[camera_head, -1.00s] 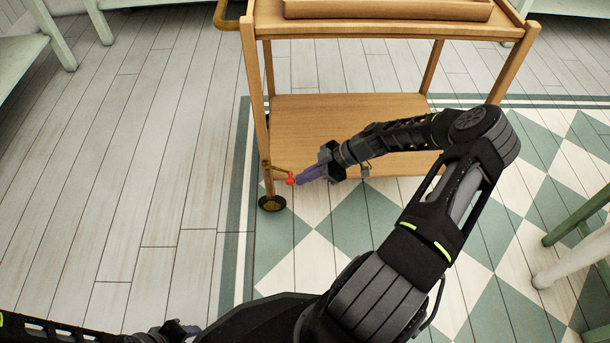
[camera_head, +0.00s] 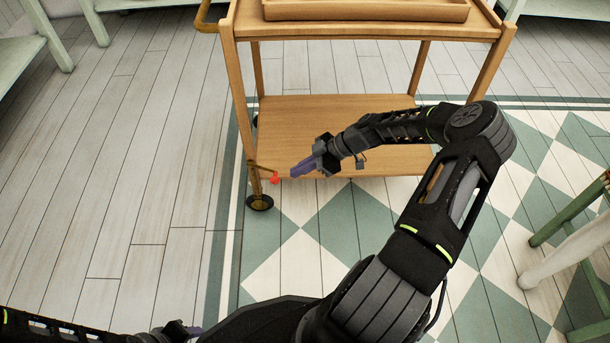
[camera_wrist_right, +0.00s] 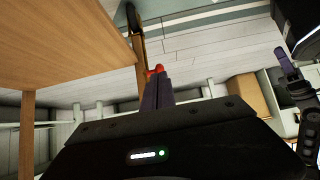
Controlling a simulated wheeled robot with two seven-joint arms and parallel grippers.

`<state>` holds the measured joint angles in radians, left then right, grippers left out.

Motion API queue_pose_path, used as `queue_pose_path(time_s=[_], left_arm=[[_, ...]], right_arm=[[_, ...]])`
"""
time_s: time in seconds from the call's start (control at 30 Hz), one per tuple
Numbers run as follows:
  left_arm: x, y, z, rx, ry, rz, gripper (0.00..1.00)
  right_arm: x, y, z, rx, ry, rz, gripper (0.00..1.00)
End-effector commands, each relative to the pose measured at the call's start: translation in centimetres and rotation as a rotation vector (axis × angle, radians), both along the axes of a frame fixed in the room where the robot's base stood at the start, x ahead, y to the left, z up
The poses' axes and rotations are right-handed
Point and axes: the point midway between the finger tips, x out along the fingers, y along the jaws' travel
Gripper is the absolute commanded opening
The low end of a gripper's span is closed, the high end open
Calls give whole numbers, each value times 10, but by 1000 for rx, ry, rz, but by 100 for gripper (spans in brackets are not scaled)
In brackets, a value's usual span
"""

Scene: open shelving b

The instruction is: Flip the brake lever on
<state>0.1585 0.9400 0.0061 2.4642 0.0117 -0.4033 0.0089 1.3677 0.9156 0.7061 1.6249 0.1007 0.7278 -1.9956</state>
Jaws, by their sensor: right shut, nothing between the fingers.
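The brake lever has a red knob (camera_head: 275,178) and sits low on the cart's front left leg, just above the black wheel (camera_head: 260,202). The red knob also shows in the right wrist view (camera_wrist_right: 156,70), just beyond the fingertips. The wooden cart (camera_head: 340,33) stands ahead of me. My right gripper (camera_head: 294,174) is shut and empty, its purple fingers pointing left at the knob with a small gap in the head view. The right wrist view does not show clearly whether they touch. My left gripper (camera_head: 194,331) is at the bottom edge, partly cut off; its jaws are unclear.
The cart's lower shelf (camera_head: 300,125) is bare where it shows, and a wooden tray (camera_head: 365,10) is on top. A green and white stool or chair (camera_head: 560,240) stands at the right. Pale green shelving (camera_head: 55,45) is at the upper left. The floor left of the cart is clear.

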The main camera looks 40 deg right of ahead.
Motion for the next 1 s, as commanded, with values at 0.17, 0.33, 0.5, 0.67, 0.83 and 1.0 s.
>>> queue_pose_path(time_s=[0.17, 0.33, 0.5, 0.67, 0.83, 1.0], left_arm=[[-1, 1, 14, -1, 3, -1, 36], [-3, 1, 25, -2, 9, -4, 36], [-4, 1, 32, -2, 13, -6, 36], [-5, 1, 33, -2, 14, -6, 36], [-5, 1, 33, -3, 14, -6, 36], [-5, 1, 33, -3, 14, -6, 36]], right_arm=[[-19, -26, 12, -3, 2, -8, 0], [-37, -51, 23, -3, 3, -8, 0], [-51, -69, 30, -1, 3, -6, 0], [-57, -76, 33, -1, 2, -5, 0], [-57, -76, 32, -1, 3, -4, 0], [-57, -76, 32, -1, 3, -4, 0]])
